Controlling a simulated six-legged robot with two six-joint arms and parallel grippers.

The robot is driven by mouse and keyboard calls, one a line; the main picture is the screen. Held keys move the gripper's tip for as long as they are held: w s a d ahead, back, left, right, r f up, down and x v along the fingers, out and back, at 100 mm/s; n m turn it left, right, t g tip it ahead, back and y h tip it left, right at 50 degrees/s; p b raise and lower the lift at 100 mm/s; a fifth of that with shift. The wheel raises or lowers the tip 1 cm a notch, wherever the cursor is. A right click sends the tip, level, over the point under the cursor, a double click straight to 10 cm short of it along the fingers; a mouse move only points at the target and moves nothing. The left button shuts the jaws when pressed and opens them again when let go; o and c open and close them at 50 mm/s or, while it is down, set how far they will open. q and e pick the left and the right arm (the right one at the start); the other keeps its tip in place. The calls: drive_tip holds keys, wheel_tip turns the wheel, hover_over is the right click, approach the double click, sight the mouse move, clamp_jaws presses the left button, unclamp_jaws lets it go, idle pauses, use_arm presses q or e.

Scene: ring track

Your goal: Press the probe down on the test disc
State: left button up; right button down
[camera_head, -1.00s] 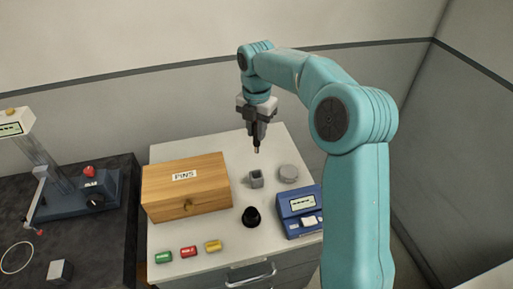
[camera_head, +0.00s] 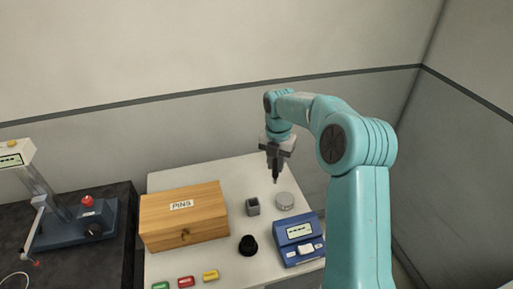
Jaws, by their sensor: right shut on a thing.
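My right gripper (camera_head: 274,160) is shut on the probe (camera_head: 275,176), a dark slim tool pointing down. The probe's tip is over the white cabinet top, apart from the test disc. The test disc (camera_head: 285,201) is a round grey disc lying on the cabinet top, just below and slightly right of the probe tip in the picture. A small grey square holder (camera_head: 253,206) with an open top stands left of the disc. My left gripper is not in view.
A blue meter (camera_head: 298,239) with a small display stands in front of the disc. A black knob-like piece (camera_head: 248,245) and a wooden PINS box (camera_head: 184,216) stand to the left. Small green, red and yellow blocks (camera_head: 186,282) lie at the front. A dark bench with a test stand (camera_head: 75,226) is at far left.

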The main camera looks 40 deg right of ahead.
wheel_tip(320, 180, down, 7)
drive_tip(key=s+d+m+b, duration=0.1)
drive_tip(key=s+d+b, duration=0.1)
drive_tip(key=s+b, duration=0.1)
drive_tip(key=shift+d+b, duration=0.35)
drive_tip(key=shift+b, duration=0.4)
drive_tip(key=shift+f+b, duration=0.3)
drive_tip(key=shift+f, duration=0.25)
idle(0.6)
idle(0.9)
wheel_tip(320, 180, up, 7)
drive_tip(key=p, duration=0.6)
idle(0.4)
